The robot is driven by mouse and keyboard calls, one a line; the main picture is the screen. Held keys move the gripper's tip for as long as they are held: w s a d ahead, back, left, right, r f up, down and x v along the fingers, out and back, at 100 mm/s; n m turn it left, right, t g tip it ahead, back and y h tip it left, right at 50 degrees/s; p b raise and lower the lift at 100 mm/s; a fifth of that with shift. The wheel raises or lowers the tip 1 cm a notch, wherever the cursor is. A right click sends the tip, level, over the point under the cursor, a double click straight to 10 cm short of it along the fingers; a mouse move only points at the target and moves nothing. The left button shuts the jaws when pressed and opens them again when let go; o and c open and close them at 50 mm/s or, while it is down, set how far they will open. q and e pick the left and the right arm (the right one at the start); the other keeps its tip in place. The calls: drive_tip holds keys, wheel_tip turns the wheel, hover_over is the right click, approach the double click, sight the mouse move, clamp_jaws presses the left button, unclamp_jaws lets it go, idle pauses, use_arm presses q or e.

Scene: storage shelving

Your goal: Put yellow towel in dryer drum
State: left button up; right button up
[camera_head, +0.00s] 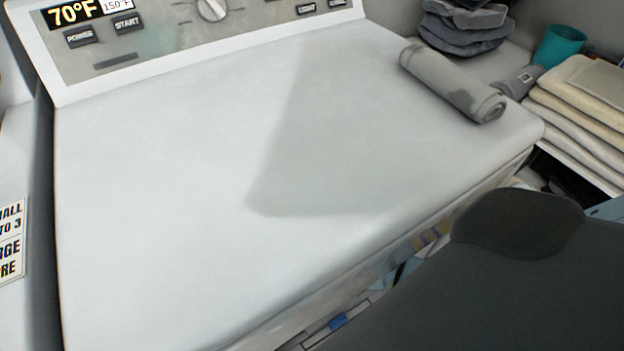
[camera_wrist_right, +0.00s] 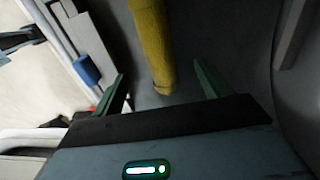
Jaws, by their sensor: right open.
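The yellow towel (camera_wrist_right: 150,40) is a long roll in the right wrist view, at the top middle. It lies on a dark grey curved surface (camera_wrist_right: 215,40) that looks like the inside of the drum. My right gripper (camera_wrist_right: 160,84) is open, its two green fingers spread. The near end of the towel shows between the fingertips in the picture, with gaps on both sides, and is not gripped. The white dryer top (camera_head: 180,190) fills the head view; its door and drum are not seen there. My left gripper is not seen in the head view.
A grey rolled towel (camera_head: 450,82) lies on the machine top at the back right. Beyond it are folded towels (camera_head: 590,105), a teal cup (camera_head: 560,46) and dark folded cloths (camera_head: 468,25). A blue object (camera_wrist_right: 87,70) is left of my right gripper.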

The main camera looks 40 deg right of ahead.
drive_tip(key=shift+s, duration=0.1)
drive_tip(key=s+a+r+n+t+y, duration=0.2)
drive_tip(key=s+a+n, duration=0.3)
drive_tip(key=s, duration=0.1)
drive_tip(key=s+a+r+n+t+y, duration=0.1)
drive_tip(key=s+a+r+n+t, duration=0.1)
drive_tip(key=s+a+n+t, duration=0.25)
drive_tip(key=s+d+r+n, duration=0.1)
drive_tip(key=s+d+n, duration=0.1)
drive_tip(key=s, duration=0.5)
drive_tip(key=s+d+n, duration=0.2)
drive_tip(key=s+n, duration=0.3)
drive_tip(key=s, duration=0.3)
drive_tip(key=s+d+r+n+h, duration=0.1)
drive_tip(key=s+n, duration=0.3)
drive_tip(key=s, duration=0.4)
drive_tip(key=shift+s+d+r, duration=0.2)
drive_tip(key=shift+d+r, duration=0.1)
drive_tip(key=shift+d, duration=0.4)
